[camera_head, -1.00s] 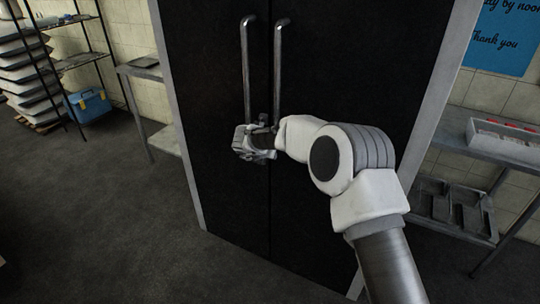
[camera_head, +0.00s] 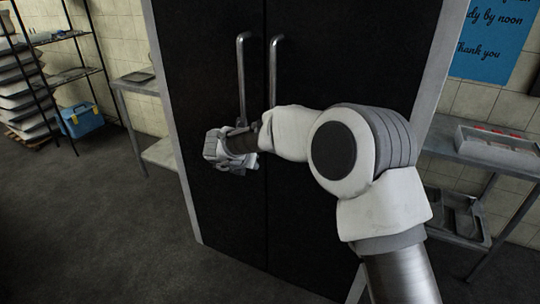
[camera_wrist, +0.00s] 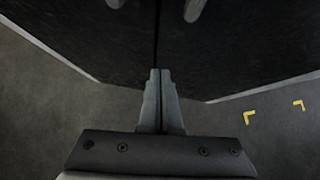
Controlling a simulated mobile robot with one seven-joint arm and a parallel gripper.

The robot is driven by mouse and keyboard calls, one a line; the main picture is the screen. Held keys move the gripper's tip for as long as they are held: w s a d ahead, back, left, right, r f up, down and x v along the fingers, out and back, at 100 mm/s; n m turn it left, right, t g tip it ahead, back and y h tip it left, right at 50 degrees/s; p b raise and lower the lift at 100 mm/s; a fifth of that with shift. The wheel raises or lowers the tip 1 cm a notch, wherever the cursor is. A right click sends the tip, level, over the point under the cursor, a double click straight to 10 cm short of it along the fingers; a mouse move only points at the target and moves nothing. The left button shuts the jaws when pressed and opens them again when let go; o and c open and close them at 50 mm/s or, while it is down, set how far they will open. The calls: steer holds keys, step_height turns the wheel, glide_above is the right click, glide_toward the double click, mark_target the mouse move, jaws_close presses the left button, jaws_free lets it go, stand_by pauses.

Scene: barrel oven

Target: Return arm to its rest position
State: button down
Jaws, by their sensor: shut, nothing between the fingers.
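My gripper (camera_head: 216,150) is in front of the black double doors (camera_head: 205,75), below and left of the two long vertical handles (camera_head: 242,85). In the wrist view my gripper's two fingers (camera_wrist: 160,75) are together with nothing between them. They point toward the seam between the doors, and the lower ends of the handles (camera_wrist: 193,9) show at the top edge, apart from the fingers. The doors are shut. My arm reaches in from the lower right of the head view and is bent at the elbow.
A grey side table (camera_head: 135,85) stands left of the doors. A blue box (camera_head: 82,118) and a wire shelf are farther left. A metal table (camera_head: 470,152) with a tray stands at right. The dark floor (camera_head: 110,215) at left is clear. Yellow floor marks (camera_wrist: 249,117) show in the wrist view.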

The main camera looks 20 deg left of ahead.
steer(key=d+r+n+t+y+p, duration=0.1)
steer(key=d+r+n+y, duration=0.1)
steer(key=d+r+n, duration=0.5)
steer(key=d+r+n+t+y, duration=0.15)
steer(key=r+n, duration=0.35)
steer(key=r, duration=0.6)
steer(key=d+r+n+t+y+p, duration=0.1)
steer(key=d+r+n+y, duration=0.25)
steer(key=r+n, duration=0.35)
steer(key=s+d+f+n+g+h+p, duration=0.1)
steer(key=s+d+f+n+g+h, duration=0.2)
steer(key=s+d+n, duration=0.5)
steer(key=s+d+f+n+g+h+p, duration=0.2)
steer(key=s+d+n, duration=0.6)
steer(key=s+d, duration=1.4)
steer(key=shift+s+d+f+n+g+h, duration=0.2)
steer(key=shift+d+f+n+g+h, duration=0.15)
steer(key=shift+d+g+h, duration=0.75)
